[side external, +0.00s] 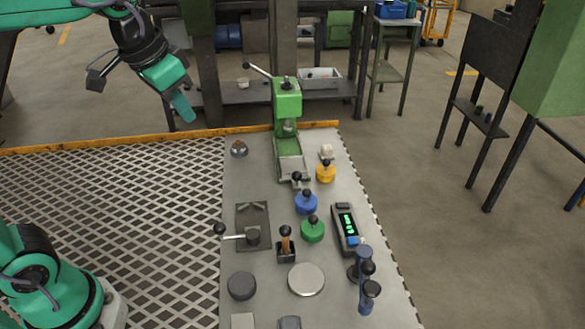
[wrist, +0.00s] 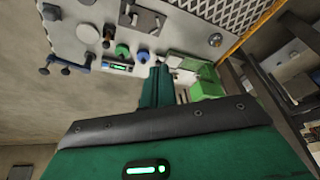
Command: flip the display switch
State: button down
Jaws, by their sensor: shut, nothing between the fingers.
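The display unit (side external: 344,226) is a dark slim box with lit green digits, lying on the right side of the grey bench top. A small blue part (side external: 353,241) sits at its near end; I cannot tell whether it is the switch. The unit also shows in the wrist view (wrist: 117,67), at upper left. My gripper (side external: 186,110) is shut and empty, high above the floor beyond the mesh, well to the left of the display unit. In the wrist view its green fingers (wrist: 157,75) are together.
A green press (side external: 287,105) with a lever stands at the bench's far end. Blue, green and yellow knobs (side external: 326,172) stand left of and beyond the display. A brown-handled lever (side external: 286,244), a round plate (side external: 306,280) and blue-black posts (side external: 366,280) are nearer. Mesh (side external: 110,190) lies left.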

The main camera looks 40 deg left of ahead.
jog(key=w+d+r+m+g, duration=0.15)
jog(key=w+d, duration=0.25)
jog(key=w, duration=0.4)
jog(key=m+g+y, duration=0.1)
jog(key=m+g, duration=0.3)
jog(key=m, duration=0.2)
send_over(338, 207)
jog(key=w+d, duration=0.2)
notch_tip(338, 207, down, 14)
jog(key=shift+a+r+n, duration=0.1)
jog(key=shift+a+n, duration=0.05)
jog(key=shift+n, duration=0.1)
jog(key=shift+f, duration=0.2)
jog(key=shift+s+a+f, duration=0.25)
jog(key=shift+f, duration=2)
jog(key=shift+s+a+f, duration=0.25)
jog(key=shift+a+f, duration=0.05)
jog(key=shift+f, duration=1.95)
jog(key=shift+s+a+f, duration=0.25)
jog(key=shift+f, duration=2)
